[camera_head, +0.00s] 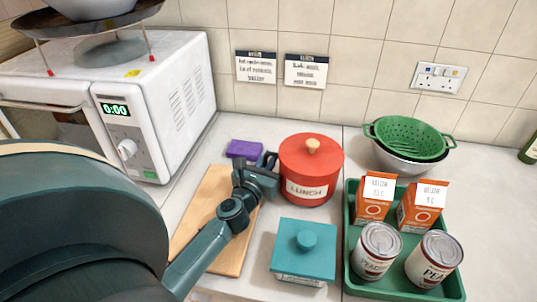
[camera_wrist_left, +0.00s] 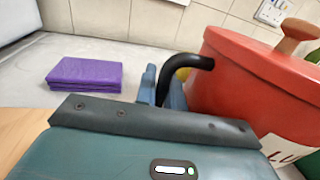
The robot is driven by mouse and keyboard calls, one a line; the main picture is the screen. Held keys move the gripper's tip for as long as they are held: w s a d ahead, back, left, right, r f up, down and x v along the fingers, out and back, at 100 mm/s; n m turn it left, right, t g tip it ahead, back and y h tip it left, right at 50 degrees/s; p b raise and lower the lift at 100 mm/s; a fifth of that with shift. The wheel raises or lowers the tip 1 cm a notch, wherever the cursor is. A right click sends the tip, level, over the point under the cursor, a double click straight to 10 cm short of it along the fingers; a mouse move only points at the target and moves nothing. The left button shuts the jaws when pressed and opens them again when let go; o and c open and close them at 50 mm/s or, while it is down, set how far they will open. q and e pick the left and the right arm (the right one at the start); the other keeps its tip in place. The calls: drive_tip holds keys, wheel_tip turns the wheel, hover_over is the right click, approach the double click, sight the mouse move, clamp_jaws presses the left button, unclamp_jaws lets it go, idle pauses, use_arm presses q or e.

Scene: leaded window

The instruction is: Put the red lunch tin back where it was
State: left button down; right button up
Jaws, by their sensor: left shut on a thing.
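The red lunch tin (camera_head: 308,188) is round, with a wooden knob on its lid and a LUNCH label on its front. It appears upright at the back of the counter, though I cannot tell whether it touches the counter. My left gripper (camera_head: 268,163) is at its left side, shut on its black side handle. In the left wrist view the curved black handle (camera_wrist_left: 190,62) runs from the fingers to the red tin (camera_wrist_left: 245,80). The gripper body hides part of the tin's lower side. My right gripper is not in view.
A wooden board (camera_head: 205,205) lies under my left arm, with a purple folded cloth (camera_head: 243,149) behind. A teal square tin (camera_head: 303,262) stands in front of the red tin. Right is a green tray (camera_head: 377,288) with cartons and cans; a green colander (camera_head: 410,138) stands behind. A microwave (camera_head: 165,110) is left.

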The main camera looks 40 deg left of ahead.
use_arm(q)
drive_tip(key=shift+d+f+b, duration=0.1)
drive_tip(key=shift+f+b, duration=0.35)
idle(0.5)
